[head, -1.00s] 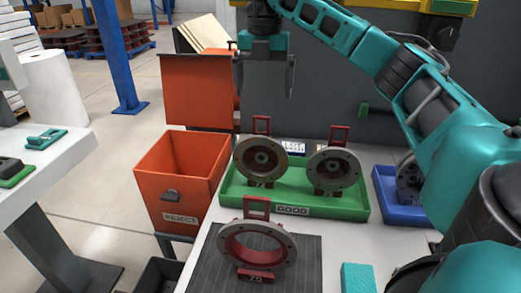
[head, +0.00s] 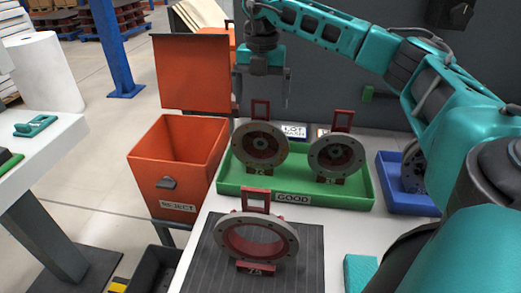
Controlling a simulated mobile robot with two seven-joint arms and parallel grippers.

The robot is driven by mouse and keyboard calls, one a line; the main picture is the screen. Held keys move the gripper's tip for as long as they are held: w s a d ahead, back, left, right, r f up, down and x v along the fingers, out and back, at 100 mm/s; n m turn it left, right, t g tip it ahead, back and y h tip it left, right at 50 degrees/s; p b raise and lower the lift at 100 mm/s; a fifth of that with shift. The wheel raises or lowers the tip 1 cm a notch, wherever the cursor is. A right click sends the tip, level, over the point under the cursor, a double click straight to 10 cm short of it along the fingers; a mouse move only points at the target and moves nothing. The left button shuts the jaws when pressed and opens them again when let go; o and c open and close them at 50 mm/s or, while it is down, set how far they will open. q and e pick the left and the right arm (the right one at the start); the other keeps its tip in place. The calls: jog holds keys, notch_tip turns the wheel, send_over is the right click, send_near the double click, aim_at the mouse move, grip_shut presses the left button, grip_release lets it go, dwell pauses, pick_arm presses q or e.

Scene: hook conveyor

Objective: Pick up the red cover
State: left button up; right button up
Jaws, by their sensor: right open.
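No separate part is plainly a red cover. A grey flanged ring with a red inside, red foot and red upright loop (head: 257,240) stands on the dark striped mat (head: 215,275), its middle open. Two similar round parts with dark red centres and red loops stand in the green GOOD tray (head: 232,188), one at left (head: 260,148) and one at right (head: 336,157). My right gripper (head: 263,100) hangs fingers down, open and empty, above and apparently behind the left part's loop; the exact gap is unclear. My left gripper is out of view.
An orange REJECT bin (head: 175,180) with a raised orange panel behind it stands left of the table. A blue tray (head: 405,200) with another round part is at right, partly behind my right arm. A teal block (head: 360,270) lies at the front right. A dark wall stands behind.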

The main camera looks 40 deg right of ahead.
aim_at(260, 123)
notch_tip(260, 123, down, 5)
jog(key=shift+w+r, duration=0.1)
jog(key=c, duration=0.9)
jog(key=shift+a, duration=0.15)
grip_shut()
jog(key=shift+s, duration=0.2)
jog(key=shift+w, duration=0.1)
